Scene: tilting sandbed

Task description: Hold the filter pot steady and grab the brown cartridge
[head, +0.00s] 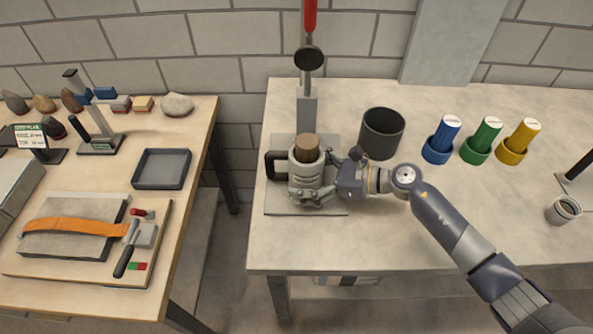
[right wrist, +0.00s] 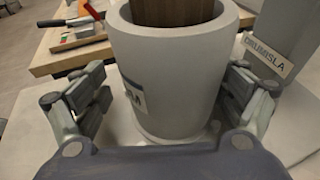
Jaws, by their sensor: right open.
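The filter pot (head: 303,172) is a pale grey cylinder with a label and a black handle on its left. It stands upright on a grey base plate (head: 280,205). In the right wrist view, gaps show between the fingers and the pot wall. My left gripper is not in view.
A press post with a red lever (head: 310,15) rises behind the pot. A dark empty bin (head: 382,133) stands to its right. Blue (head: 443,140), green (head: 482,141) and yellow (head: 518,142) cartridges stand in matching cups. A second table (head: 185,225) is on the left, across a gap.

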